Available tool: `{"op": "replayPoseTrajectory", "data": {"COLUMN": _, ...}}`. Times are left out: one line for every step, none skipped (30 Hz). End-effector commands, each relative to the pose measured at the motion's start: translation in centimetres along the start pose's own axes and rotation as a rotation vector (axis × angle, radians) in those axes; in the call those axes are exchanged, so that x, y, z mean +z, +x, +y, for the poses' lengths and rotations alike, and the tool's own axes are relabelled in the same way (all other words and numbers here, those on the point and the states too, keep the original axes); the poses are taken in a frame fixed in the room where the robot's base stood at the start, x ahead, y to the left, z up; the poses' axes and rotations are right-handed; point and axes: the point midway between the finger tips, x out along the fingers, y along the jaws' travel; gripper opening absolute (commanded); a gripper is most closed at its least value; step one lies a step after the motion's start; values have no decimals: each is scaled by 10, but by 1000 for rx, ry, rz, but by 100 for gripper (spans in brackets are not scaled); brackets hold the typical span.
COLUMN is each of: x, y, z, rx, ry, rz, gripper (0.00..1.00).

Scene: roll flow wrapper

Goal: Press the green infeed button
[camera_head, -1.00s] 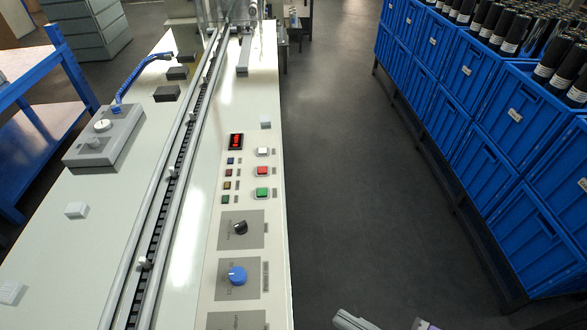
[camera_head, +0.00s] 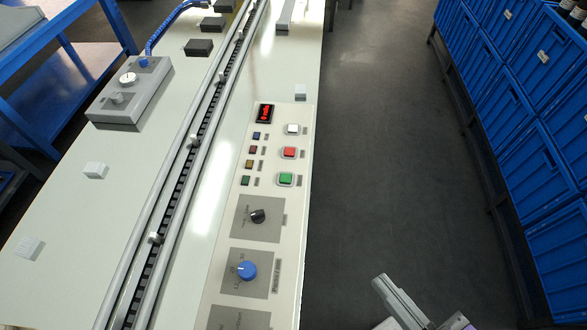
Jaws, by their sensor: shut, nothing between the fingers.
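My gripper (camera_head: 381,281) shows at the bottom right, over the floor, to the right of the panel and well apart from the green button. It is shut and empty. Part of it is cut off by the lower edge of the picture.
A black knob (camera_head: 258,216) and a blue knob (camera_head: 246,271) stick up below the buttons. A conveyor rail (camera_head: 185,165) runs along the left. Blue crates (camera_head: 522,150) line the right. The floor between is clear.

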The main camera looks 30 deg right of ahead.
Motion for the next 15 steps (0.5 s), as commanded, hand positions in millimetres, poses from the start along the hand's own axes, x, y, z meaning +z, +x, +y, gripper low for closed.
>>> {"op": "replayPoseTrajectory", "data": {"x": -8, "y": 4, "z": 1, "rx": 4, "ry": 1, "rz": 16, "gripper": 0}}
{"op": "replayPoseTrajectory", "data": {"x": -11, "y": 6, "z": 1, "rx": 6, "ry": 1, "rz": 25, "gripper": 0}}
{"op": "replayPoseTrajectory", "data": {"x": -15, "y": 9, "z": 2, "rx": 8, "ry": 1, "rz": 36, "gripper": 0}}
{"op": "replayPoseTrajectory", "data": {"x": -18, "y": 11, "z": 2, "rx": 10, "ry": 2, "rz": 44, "gripper": 0}}
{"op": "replayPoseTrajectory", "data": {"x": -22, "y": 14, "z": 3, "rx": 13, "ry": 2, "rz": 54, "gripper": 0}}
{"op": "replayPoseTrajectory", "data": {"x": -26, "y": 17, "z": 3, "rx": 16, "ry": 2, "rz": 66, "gripper": 0}}
{"op": "replayPoseTrajectory", "data": {"x": -29, "y": 19, "z": 4, "rx": 18, "ry": 3, "rz": 75, "gripper": 0}}
{"op": "replayPoseTrajectory", "data": {"x": -32, "y": 22, "z": 5, "rx": 21, "ry": 4, "rz": 85, "gripper": 0}}
{"op": "replayPoseTrajectory", "data": {"x": -37, "y": 26, "z": 6, "rx": 25, "ry": 6, "rz": 98, "gripper": 0}}
{"op": "replayPoseTrajectory", "data": {"x": -40, "y": 29, "z": 6, "rx": 28, "ry": 7, "rz": 108, "gripper": 0}}
{"op": "replayPoseTrajectory", "data": {"x": -44, "y": 32, "z": 7, "rx": 31, "ry": 10, "rz": 118, "gripper": 0}}
{"op": "replayPoseTrajectory", "data": {"x": -48, "y": 37, "z": 8, "rx": 35, "ry": 13, "rz": 132, "gripper": 0}}
{"op": "replayPoseTrajectory", "data": {"x": -52, "y": 40, "z": 9, "rx": 38, "ry": 16, "rz": 141, "gripper": 0}}
{"op": "replayPoseTrajectory", "data": {"x": -55, "y": 45, "z": 10, "rx": 41, "ry": 19, "rz": 150, "gripper": 0}}
{"op": "replayPoseTrajectory", "data": {"x": -60, "y": 51, "z": 12, "rx": 47, "ry": 25, "rz": 162, "gripper": 0}}
